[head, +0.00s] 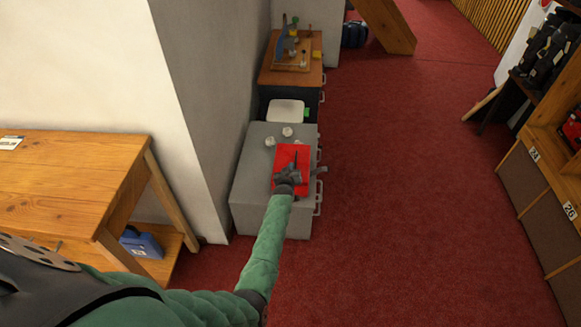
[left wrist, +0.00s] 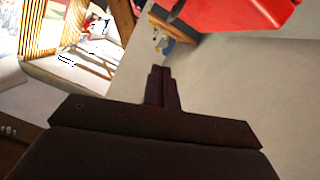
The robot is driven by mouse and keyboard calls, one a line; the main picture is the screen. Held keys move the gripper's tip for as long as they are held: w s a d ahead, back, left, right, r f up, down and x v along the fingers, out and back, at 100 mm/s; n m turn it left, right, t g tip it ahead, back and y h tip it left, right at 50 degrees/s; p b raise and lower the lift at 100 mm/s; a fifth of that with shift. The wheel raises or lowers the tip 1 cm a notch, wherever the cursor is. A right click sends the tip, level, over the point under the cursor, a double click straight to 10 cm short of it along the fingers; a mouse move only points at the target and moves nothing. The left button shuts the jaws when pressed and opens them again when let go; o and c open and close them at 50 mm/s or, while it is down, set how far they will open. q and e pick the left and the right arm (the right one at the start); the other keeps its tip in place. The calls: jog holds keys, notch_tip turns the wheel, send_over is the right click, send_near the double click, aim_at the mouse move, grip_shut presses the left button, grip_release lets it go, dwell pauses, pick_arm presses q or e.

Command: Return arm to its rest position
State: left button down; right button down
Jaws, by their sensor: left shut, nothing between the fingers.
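My left arm, in a green sleeve, reaches forward from the bottom of the head view. My left gripper (head: 293,163) is over or beside a flat red thing (head: 287,152) on the grey cabinet (head: 247,185). I cannot tell whether it touches the red thing. In the left wrist view the two fingers of the left gripper (left wrist: 161,72) lie together, shut and empty. A red thing (left wrist: 235,10) shows at the top of that view, apart from the fingertips. My right gripper is in neither view.
Small pale objects (head: 287,132) stand on the grey cabinet. Behind it is a wooden-topped cabinet (head: 308,78) with tools. A wooden table (head: 75,165) stands at the left beside a pillar (head: 180,100). Shelves (head: 535,185) line the right. The red floor (head: 415,190) between is clear.

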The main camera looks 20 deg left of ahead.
pick_arm(q)
jog(key=shift+s+r, duration=0.1)
jog(key=shift+s, duration=0.15)
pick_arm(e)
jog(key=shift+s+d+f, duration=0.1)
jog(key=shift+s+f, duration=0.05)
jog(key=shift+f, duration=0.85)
pick_arm(q)
jog(key=s+d+r+m+g+h, duration=0.2)
jog(key=d+r+m+g+h, duration=0.15)
jog(key=r+g, duration=0.2)
jog(key=s+d+m+g, duration=0.25)
jog(key=s+d, duration=0.25)
jog(key=s, duration=0.8)
jog(key=s+d+f+g, duration=0.2)
jog(key=s+f, duration=0.2)
jog(key=s, duration=1)
jog(key=s+d+f+m+g, duration=0.1)
jog(key=s+f, duration=0.4)
jog(key=s, duration=0.9)
jog(key=s+d+f+g, duration=0.2)
jog(key=s+f, duration=0.3)
jog(key=s, duration=0.9)
jog(key=shift+d+f+m+g, duration=0.15)
jog(key=shift+d+m+g, duration=0.2)
jog(key=shift+d, duration=0.45)
jog(key=shift+s+h, duration=0.15)
jog(key=shift+h, duration=0.1)
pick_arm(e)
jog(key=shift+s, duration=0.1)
